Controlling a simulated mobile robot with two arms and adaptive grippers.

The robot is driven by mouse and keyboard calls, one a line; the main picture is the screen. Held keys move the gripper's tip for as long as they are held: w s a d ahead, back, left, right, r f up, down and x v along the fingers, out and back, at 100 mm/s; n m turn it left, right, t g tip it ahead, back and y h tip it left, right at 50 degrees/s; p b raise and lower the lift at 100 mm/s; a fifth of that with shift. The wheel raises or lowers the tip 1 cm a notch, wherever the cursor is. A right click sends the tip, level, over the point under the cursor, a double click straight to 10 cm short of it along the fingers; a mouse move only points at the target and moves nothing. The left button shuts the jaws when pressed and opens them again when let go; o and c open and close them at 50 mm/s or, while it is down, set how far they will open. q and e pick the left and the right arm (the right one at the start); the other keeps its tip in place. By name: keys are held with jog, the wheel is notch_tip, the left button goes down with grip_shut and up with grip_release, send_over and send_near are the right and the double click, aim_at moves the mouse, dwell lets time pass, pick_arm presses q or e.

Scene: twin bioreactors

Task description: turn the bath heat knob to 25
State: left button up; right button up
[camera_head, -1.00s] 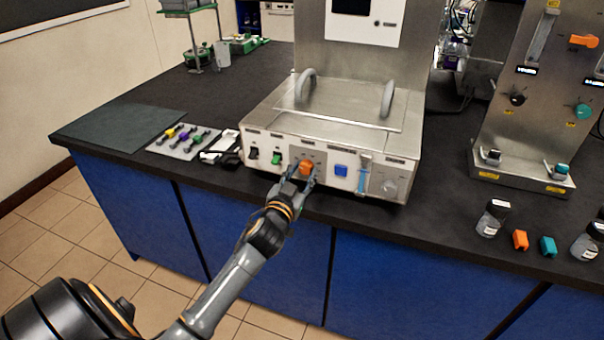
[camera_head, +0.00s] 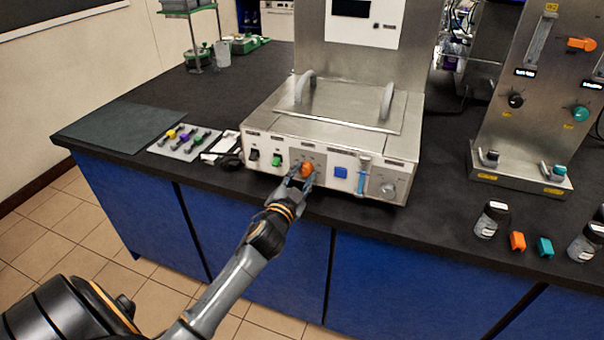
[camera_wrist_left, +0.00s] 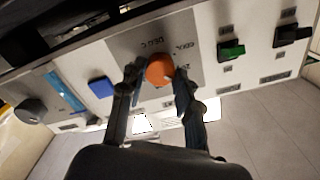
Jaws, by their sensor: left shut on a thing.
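The orange heat knob (camera_head: 307,169) is on the front panel of the steel bath unit (camera_head: 350,150). In the left wrist view the knob (camera_wrist_left: 160,69) is round, with a small light mark at its lower right edge and printed labels around it, partly too small to read. My left gripper (camera_head: 301,177) is at the panel, and in the wrist view its fingers (camera_wrist_left: 154,78) are on either side of the knob, shut on it. My right gripper is in neither view.
Beside the knob are a green switch (camera_head: 277,160), a blue square button (camera_head: 340,172), a blue-topped vertical piece (camera_head: 363,175) and a grey dial (camera_head: 388,189). Small bottles and orange and teal blocks (camera_head: 518,241) stand at the right. The counter's front edge runs below the panel.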

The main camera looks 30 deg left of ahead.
pick_arm(q)
jog(key=shift+m+p, duration=0.35)
jog(key=shift+m, duration=1.55)
jog(key=o, duration=1.2)
jog(key=shift+c, duration=0.2)
jog(key=v, duration=1.2)
jog(key=shift+f, duration=0.1)
